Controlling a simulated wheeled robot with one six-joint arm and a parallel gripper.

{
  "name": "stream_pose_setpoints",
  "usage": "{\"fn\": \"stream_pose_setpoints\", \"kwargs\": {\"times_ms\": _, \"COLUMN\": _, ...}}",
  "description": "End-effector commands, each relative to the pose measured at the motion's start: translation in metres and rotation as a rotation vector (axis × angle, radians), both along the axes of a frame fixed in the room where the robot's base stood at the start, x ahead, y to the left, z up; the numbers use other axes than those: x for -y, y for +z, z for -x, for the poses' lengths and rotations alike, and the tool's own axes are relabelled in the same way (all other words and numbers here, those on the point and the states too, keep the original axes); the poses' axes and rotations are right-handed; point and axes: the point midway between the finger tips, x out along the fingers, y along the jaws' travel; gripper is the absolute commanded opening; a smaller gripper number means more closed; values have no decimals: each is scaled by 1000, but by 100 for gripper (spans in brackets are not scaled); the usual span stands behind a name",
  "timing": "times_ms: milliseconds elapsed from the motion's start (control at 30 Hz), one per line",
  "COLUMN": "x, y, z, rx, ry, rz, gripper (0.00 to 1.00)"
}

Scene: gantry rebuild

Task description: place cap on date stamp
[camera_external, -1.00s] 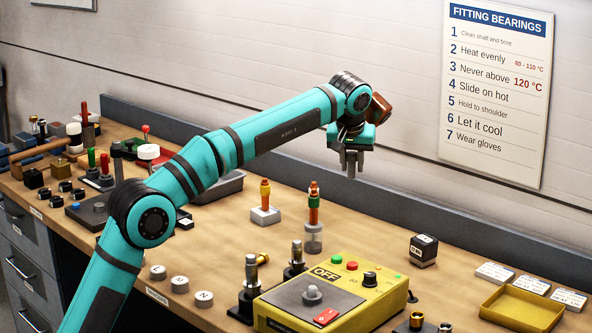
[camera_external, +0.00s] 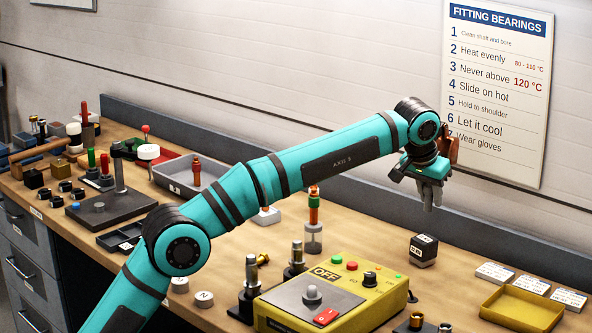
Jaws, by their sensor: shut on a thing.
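My gripper (camera_external: 432,205) hangs at the right, fingers pointing down, above and slightly right of a small black block with white labels (camera_external: 423,251). This block looks like the date stamp and stands upright on the bench. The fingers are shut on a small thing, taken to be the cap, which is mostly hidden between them. A clear gap shows between the fingertips and the block's top in the picture.
The yellow control box (camera_external: 385,291) stands in front of the block, with a yellow tray (camera_external: 487,313) and white cards (camera_external: 532,284) to the right. A post with orange and green parts (camera_external: 314,212) stands left. Bare bench surrounds the block.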

Motion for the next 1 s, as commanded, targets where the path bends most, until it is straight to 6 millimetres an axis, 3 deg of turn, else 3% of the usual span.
{"fn": "stream_pose_setpoints", "kwargs": {"times_ms": 100, "x": -1, "y": -18, "z": 0, "rx": -1, "ry": 0, "rz": -2, "gripper": 4}}
{"fn": "stream_pose_setpoints", "kwargs": {"times_ms": 600, "x": -1, "y": -66, "z": 0, "rx": 0, "ry": 1, "rz": 0, "gripper": 4}}
{"fn": "stream_pose_setpoints", "kwargs": {"times_ms": 1000, "x": 0, "y": -71, "z": 0, "rx": 0, "ry": 1, "rz": 0, "gripper": 4}}
